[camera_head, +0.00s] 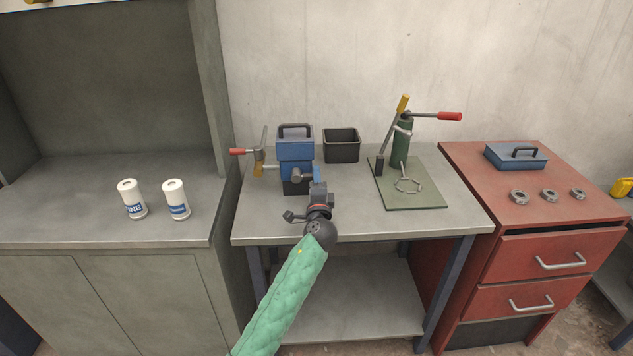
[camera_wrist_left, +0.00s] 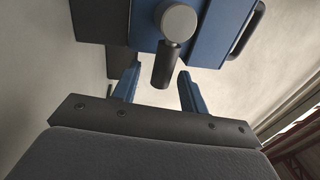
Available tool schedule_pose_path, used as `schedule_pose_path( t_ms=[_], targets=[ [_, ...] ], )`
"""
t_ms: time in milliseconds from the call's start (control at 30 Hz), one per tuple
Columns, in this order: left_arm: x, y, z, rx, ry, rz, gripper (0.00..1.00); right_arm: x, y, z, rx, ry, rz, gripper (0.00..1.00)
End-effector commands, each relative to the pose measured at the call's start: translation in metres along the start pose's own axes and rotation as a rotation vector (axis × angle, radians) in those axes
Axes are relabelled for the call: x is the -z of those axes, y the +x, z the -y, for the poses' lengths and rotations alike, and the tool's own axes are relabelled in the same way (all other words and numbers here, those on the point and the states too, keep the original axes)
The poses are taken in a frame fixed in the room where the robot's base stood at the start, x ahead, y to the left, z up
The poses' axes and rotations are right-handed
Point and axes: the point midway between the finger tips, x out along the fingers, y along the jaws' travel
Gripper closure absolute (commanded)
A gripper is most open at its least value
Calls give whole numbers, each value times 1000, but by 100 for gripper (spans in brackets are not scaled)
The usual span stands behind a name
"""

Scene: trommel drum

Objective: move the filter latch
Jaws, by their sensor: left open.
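The blue filter housing (camera_head: 295,151) stands upright on the grey workbench, with a dark handle on top and a dark base. The latch (camera_head: 298,175) is on its front: a round grey pivot with a short dark grip. In the left wrist view the latch grip (camera_wrist_left: 162,66) points toward my left gripper (camera_wrist_left: 158,88). The two blue fingers are apart, one on each side of the grip's end, with visible gaps. In the head view my left gripper (camera_head: 313,176) is at the housing's front right and partly hides it. My right gripper is not in view.
A red-handled lever (camera_head: 240,151) sticks out left of the housing. A black bin (camera_head: 341,146) stands behind to the right. A green press (camera_head: 402,140) on its plate stands further right. The front of the workbench (camera_head: 375,226) is clear.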

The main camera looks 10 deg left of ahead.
Motion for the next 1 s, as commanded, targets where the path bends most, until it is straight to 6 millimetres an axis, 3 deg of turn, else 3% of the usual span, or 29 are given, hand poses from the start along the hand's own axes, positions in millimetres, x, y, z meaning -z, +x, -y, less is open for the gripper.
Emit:
schedule_pose_path(
  t_ms=[200,333,633,1000],
  targets=[
    [0,-13,-2,-1,-2,0,57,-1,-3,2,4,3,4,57],
    [0,-30,-3,-1,-2,-1,57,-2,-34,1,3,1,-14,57],
    [1,-71,-2,0,0,-1,57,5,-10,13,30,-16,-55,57],
    [1,-78,0,0,0,-1,57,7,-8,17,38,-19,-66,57]
  ],
)
